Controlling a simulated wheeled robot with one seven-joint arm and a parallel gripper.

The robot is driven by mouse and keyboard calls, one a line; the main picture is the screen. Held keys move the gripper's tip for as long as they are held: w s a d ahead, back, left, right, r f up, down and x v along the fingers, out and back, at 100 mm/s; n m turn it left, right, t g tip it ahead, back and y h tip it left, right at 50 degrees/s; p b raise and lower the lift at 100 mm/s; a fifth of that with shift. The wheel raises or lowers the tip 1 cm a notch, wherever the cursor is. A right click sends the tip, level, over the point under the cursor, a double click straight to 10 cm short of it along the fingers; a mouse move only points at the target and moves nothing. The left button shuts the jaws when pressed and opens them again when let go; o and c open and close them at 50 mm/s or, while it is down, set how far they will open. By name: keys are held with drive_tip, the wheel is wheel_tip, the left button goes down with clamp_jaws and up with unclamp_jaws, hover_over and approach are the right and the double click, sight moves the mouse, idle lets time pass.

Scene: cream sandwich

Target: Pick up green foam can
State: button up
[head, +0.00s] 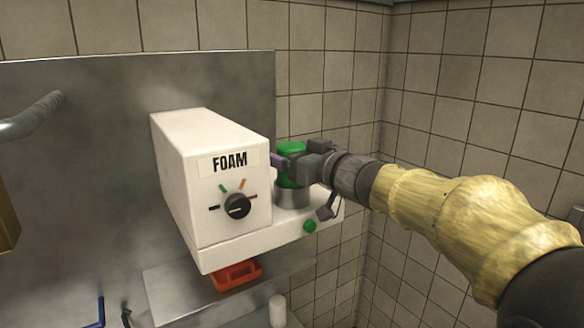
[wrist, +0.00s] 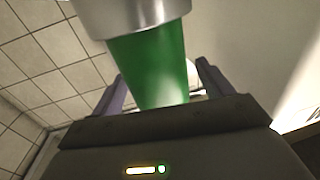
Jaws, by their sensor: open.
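The green foam can (head: 291,150) stands in a round metal holder (head: 292,194) on the ledge of the white foam machine (head: 212,170), which carries a FOAM label and a dial. In the wrist view the can (wrist: 150,65) is between my two fingers, with the metal ring around its other end. My gripper (head: 288,168) is at the can from the right, with its fingers open on either side. In the wrist view my gripper (wrist: 160,92) shows a finger on each side of the can. I cannot tell whether either finger touches it.
A green button (head: 309,226) is on the machine's front ledge. An orange-red tray (head: 236,275) sits below on a metal shelf (head: 180,290), with a white cylinder (head: 277,311) nearby. A metal panel stands behind, and tiled walls close off the corner on the right.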

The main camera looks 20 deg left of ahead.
drive_tip(key=shift+x, duration=0.85)
drive_tip(key=shift+d, duration=0.15)
drive_tip(key=shift+s, duration=0.1)
drive_tip(key=c, duration=1.3)
drive_tip(key=shift+r, duration=0.15)
drive_tip(key=shift+c, duration=0.2)
wheel_tip(320, 180, up, 10)
drive_tip(key=shift+f+p, duration=0.1)
drive_tip(key=shift+p, duration=1.1)
